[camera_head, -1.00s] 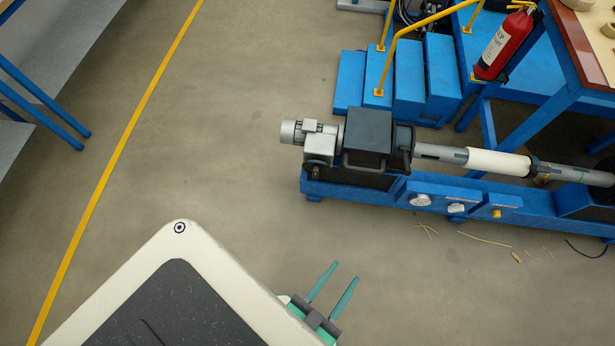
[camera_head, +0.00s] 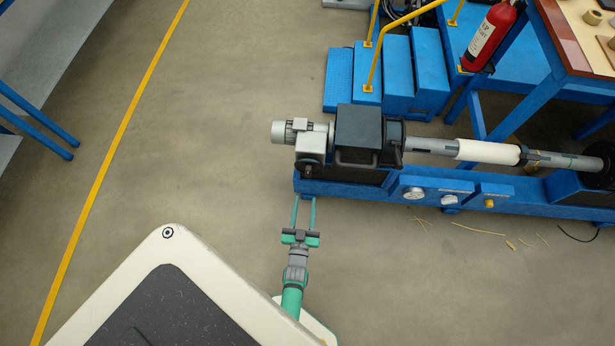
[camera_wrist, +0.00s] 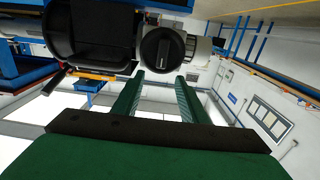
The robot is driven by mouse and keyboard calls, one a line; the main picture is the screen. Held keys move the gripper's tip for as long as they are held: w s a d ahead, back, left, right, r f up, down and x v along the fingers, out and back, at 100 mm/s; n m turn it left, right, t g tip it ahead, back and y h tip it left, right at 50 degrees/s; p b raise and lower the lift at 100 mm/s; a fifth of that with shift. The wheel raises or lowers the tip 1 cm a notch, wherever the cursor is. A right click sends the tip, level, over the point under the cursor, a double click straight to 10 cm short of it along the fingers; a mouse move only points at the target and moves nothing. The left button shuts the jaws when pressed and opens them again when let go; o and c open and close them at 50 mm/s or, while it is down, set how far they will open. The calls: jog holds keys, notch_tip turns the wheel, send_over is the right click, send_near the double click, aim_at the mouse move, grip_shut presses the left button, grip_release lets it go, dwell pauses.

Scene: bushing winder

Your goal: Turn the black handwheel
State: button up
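A black round wheel with a raised bar across its face (camera_wrist: 162,50), which looks like the handwheel, shows in the wrist view just beyond my fingertips. In the head view it seems to be the small dark part (camera_head: 309,169) under the grey gearbox at the winder's left end. My gripper (camera_head: 304,200) is open and empty, its two parallel green fingers pointing at the winder's left end. In the wrist view the fingers (camera_wrist: 160,78) stand apart with the wheel above and between their tips. A gap seems to remain; contact cannot be told.
The blue winder bed (camera_head: 450,193) runs right, carrying a grey shaft with a white sleeve (camera_head: 487,151). Blue steps (camera_head: 398,75) with a yellow rail and a red fire extinguisher (camera_head: 490,35) stand behind. Floor left of the winder is clear up to the yellow line (camera_head: 110,168).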

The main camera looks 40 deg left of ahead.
aim_at(308, 173)
jog(key=x, duration=1.1)
jog(key=shift+a, duration=0.2)
grip_shut()
